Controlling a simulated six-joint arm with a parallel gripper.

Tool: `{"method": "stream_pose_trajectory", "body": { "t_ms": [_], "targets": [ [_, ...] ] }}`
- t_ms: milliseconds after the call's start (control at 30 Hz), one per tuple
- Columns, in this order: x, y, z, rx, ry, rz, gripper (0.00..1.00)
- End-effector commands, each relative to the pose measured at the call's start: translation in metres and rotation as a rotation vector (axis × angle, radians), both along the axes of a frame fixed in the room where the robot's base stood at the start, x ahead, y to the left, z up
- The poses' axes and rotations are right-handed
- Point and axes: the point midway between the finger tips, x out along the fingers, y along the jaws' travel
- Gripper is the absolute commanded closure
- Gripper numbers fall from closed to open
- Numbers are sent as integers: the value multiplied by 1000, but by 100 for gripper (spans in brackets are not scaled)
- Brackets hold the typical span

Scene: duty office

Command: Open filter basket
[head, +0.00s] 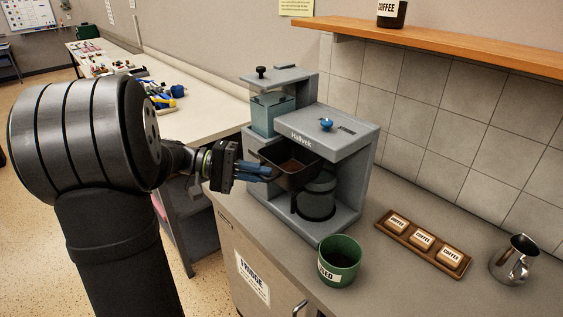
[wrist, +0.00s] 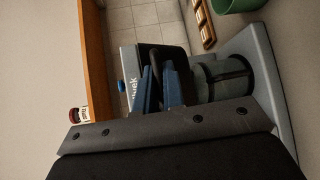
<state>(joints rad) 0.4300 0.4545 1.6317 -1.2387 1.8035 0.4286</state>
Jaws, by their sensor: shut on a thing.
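The grey coffee machine (head: 330,147) stands on the counter. Its dark filter basket (head: 283,176) juts out from the front below the top housing, and its brownish inside shows from above. My gripper (head: 268,173) reaches in from the left with its blue fingers shut at the basket's front edge. The held part, likely the handle, is mostly hidden by the fingers. In the wrist view the fingers (wrist: 161,90) close around a dark part of the basket (wrist: 166,52). A glass carafe (head: 318,194) stands below the basket inside the machine.
A green container (head: 340,262) stands in front of the machine. A wooden tray (head: 385,230) with several coffee packs and a metal pitcher (head: 514,260) are to the right. A wooden shelf (head: 450,59) runs above. A table with tools (head: 215,108) is behind, left.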

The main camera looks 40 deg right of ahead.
Motion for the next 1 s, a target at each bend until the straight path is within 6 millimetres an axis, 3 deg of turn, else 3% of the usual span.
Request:
{"method": "stream_pose_trajectory", "body": {
  "t_ms": [100, 233, 567, 600, 633, 1000],
  "targets": [
    [2, 23, 0, -1, -2, 7, 100],
    [1, 35, 1, -2, -2, 6, 100],
    [1, 36, 1, -2, -2, 5, 100],
    [1, 36, 1, -3, -2, 5, 83],
    [1, 36, 1, -2, -2, 5, 82],
    [6, 41, 2, -1, -1, 3, 82]
  ]
}}
